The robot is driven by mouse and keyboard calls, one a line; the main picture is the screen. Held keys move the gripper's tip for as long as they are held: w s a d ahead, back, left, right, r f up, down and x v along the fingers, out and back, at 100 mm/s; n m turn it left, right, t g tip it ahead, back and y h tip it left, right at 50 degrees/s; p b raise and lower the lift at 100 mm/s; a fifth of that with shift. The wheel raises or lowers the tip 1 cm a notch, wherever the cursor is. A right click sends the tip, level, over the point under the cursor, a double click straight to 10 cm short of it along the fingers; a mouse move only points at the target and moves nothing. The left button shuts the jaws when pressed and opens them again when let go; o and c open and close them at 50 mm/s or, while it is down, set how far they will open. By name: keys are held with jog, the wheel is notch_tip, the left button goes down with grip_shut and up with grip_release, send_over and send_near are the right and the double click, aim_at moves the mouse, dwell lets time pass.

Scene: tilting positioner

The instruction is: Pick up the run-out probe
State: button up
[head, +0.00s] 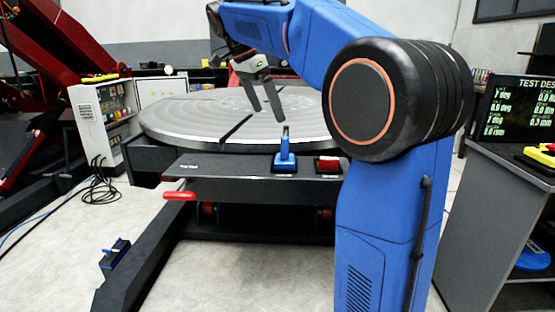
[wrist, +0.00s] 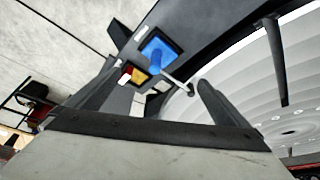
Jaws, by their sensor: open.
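The run-out probe is likely the blue piece (head: 285,158) with a thin upright tip, standing in a dark square holder on the front shelf of the positioner. In the wrist view the blue piece (wrist: 158,48) shows beyond and between the fingers, with a pale rod reaching down toward the right finger. My gripper (head: 268,114) is open and empty, pointing down above the round table, higher than the blue piece and slightly left of it. In the wrist view my gripper (wrist: 155,82) has its two fingers well apart. I see no contact with the blue piece.
The large grey round table (head: 190,118) lies behind the shelf (head: 225,165). A red handle (head: 180,196) sticks out at the shelf's left. A desk with a screen (head: 520,108) stands right.

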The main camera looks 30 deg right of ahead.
aim_at(284, 152)
jog(key=x, duration=1.6)
jog(key=shift+s+f, duration=0.1)
jog(key=shift+f, duration=0.2)
